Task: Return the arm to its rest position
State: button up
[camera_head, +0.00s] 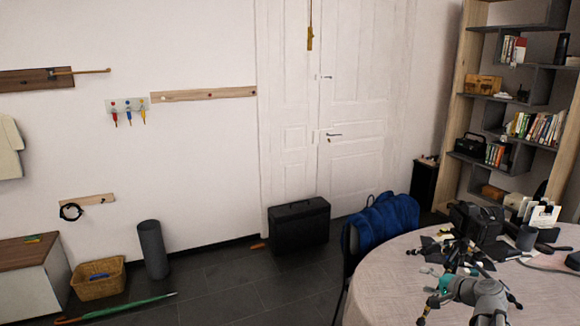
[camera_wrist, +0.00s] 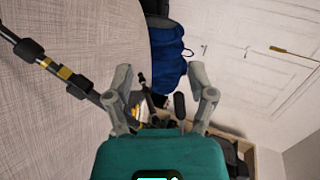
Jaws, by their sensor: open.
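My gripper (camera_wrist: 160,78) shows in the wrist view with its two grey fingers spread wide and its teal body at the bottom. Nothing is clasped between the fingers. Dark objects, one like a handle, show in the gap beyond them. A black tripod leg with yellow bands (camera_wrist: 62,72) runs diagonally at the left, apart from the fingertips. In the head view my grey arm (camera_head: 484,294) is over the near part of the round table (camera_head: 390,296). Dark tripod parts there overlap the arm, and their exact contact cannot be told.
Papers, a black bag (camera_head: 477,222), a dark cup (camera_head: 526,237) and other small items crowd the table's back. A blue jacket (camera_head: 385,222) hangs on a chair at its left edge. Shelves (camera_head: 510,95) stand behind.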

jog(key=s+a+f+n+g+p, duration=0.2)
jog(key=a+n+g, duration=0.1)
jog(key=a, duration=0.5)
jog(key=s+a+f+n+g+p, duration=0.1)
jog(key=s+a+f+n+g, duration=0.2)
jog(key=a, duration=0.5)
jog(key=s+a+r+n+g+h+p, duration=0.1)
jog(key=s+a+n+g+h+p, duration=0.3)
jog(key=s+a, duration=0.4)
jog(key=shift+a+n+g+h, duration=0.4)
jog(key=shift+n+g+h, duration=0.4)
jog(key=shift+h, duration=0.3)
jog(key=shift+r, duration=0.1)
dwell(0.9)
